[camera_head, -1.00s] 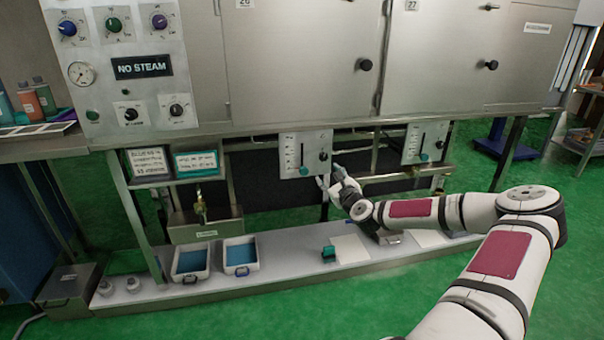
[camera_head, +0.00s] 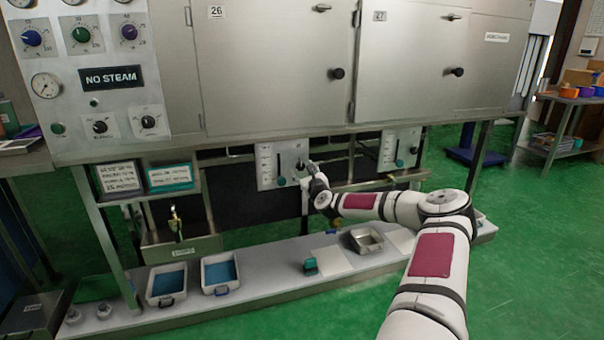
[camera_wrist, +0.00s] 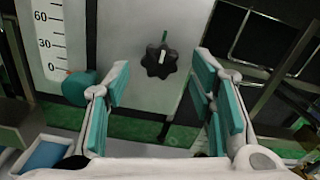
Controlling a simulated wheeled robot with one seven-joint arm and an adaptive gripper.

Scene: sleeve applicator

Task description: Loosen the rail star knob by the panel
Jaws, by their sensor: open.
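A black star knob (camera_wrist: 160,60) with a pale mark on its face and a green mark above it sits on a grey panel (camera_wrist: 124,32) in the wrist view. My gripper (camera_wrist: 160,84) is open, its teal-padded fingers left and right of the knob in the picture. Nothing is between the fingers; I cannot tell whether the tips reach the knob's depth. A scale plate (camera_wrist: 50,38) and a teal round knob (camera_wrist: 78,88) are left of it. In the head view, my gripper (camera_head: 308,172) is at the right side of this panel (camera_head: 267,163), partly hiding the star knob.
A similar panel (camera_head: 400,147) hangs to the right. Pipes and rails run behind and beside the panels. The cabinet with doors 26 and 27 (camera_head: 270,70) is above. A low shelf (camera_head: 255,288) holds two blue-filled trays and a metal pan (camera_head: 367,240).

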